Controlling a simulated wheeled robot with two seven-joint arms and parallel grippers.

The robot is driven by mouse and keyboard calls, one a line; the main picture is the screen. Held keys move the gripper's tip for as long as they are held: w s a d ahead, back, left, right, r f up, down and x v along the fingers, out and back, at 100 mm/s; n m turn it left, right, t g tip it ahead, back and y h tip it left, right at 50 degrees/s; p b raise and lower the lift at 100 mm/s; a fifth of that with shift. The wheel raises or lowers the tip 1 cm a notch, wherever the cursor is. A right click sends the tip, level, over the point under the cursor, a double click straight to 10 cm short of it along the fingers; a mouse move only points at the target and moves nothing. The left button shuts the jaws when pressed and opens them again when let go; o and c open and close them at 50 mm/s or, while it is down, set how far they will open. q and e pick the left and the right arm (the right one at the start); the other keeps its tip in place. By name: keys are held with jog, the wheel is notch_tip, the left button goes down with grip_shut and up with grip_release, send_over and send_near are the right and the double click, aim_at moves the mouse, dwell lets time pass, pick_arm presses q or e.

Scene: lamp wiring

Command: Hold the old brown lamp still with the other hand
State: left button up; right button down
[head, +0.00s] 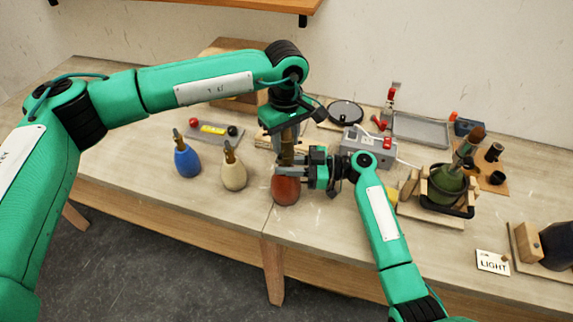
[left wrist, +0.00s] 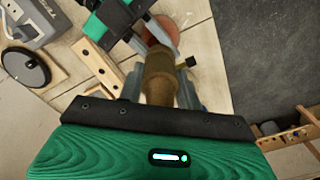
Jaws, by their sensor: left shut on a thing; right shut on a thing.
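The old brown lamp (head: 286,191) has a rounded red-brown body and a brass-brown upper part. It stands upright near the table's front edge. My left gripper (head: 287,138) comes down from above and is shut on its upper part. In the left wrist view the brass part (left wrist: 160,72) sits between the left fingers, with the reddish body (left wrist: 161,30) beyond. My right gripper (head: 287,171) comes in from the right, below the left one, and is shut on the lamp just above the body. The fingers partly hide the lamp's neck.
A blue lamp (head: 187,161) and a cream lamp (head: 233,174) stand to the left. A grey box (head: 370,147) lies behind my right arm. A green lamp (head: 447,183) sits in a wooden holder at right, near a LIGHT card (head: 493,262). A grey tray (head: 421,130) is at the back.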

pick_arm(q)
jog(key=shift+r, duration=0.25)
dwell(0.3)
jog(key=shift+r, duration=2.3)
pick_arm(e)
jog(key=c, duration=1.2)
grip_release()
jog(key=d, duration=0.7)
jog(key=shift+s+d, duration=0.2)
jog(key=shift+d, duration=0.1)
